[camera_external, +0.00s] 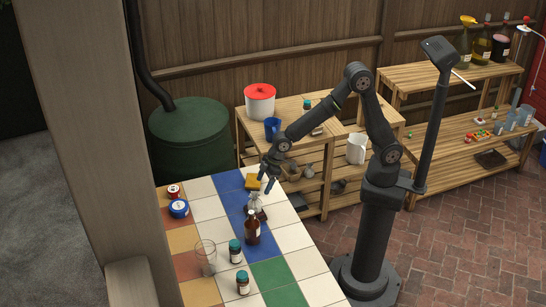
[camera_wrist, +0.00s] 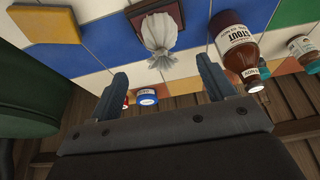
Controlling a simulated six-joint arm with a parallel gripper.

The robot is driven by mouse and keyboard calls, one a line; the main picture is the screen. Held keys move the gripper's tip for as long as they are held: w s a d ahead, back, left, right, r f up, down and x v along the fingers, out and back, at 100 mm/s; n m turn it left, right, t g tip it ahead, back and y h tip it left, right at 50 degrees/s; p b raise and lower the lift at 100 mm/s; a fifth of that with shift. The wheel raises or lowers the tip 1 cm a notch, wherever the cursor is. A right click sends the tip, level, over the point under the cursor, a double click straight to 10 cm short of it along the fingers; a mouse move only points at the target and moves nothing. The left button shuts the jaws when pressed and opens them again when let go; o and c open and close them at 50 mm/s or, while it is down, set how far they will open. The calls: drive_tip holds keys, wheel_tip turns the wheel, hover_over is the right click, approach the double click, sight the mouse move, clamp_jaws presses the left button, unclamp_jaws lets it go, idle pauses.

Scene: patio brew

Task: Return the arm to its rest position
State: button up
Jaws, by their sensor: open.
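My gripper (camera_external: 268,178) is open and empty above the far end of the tiled table (camera_external: 290,238) in the outside view. In the wrist view its two blue-grey fingers (camera_wrist: 163,90) stand wide apart with nothing held between them. A small pale bag-like thing (camera_wrist: 160,38) on a dark red-brown base (camera_wrist: 187,14) lies beyond the fingers. A yellow sponge-like block (camera_external: 253,182) lies close to the gripper. A brown bottle (camera_external: 252,230) labelled STOUT stands nearby on the table.
Two teal-capped jars (camera_external: 235,250), a clear glass (camera_external: 205,258), a blue-lidded tin (camera_external: 179,208) and a red tin (camera_external: 173,191) stand on the table. Wooden shelves (camera_external: 330,150) hold a red-lidded pot (camera_external: 260,103) and white pitcher (camera_external: 356,148). A green barrel (camera_external: 190,140) stands behind.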

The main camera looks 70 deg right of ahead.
sight(257, 199)
drive_tip(key=shift+f, duration=0.1)
drive_tip(key=x, duration=1.2)
drive_tip(key=shift+f, duration=0.15)
drive_tip(key=shift+r, duration=0.25)
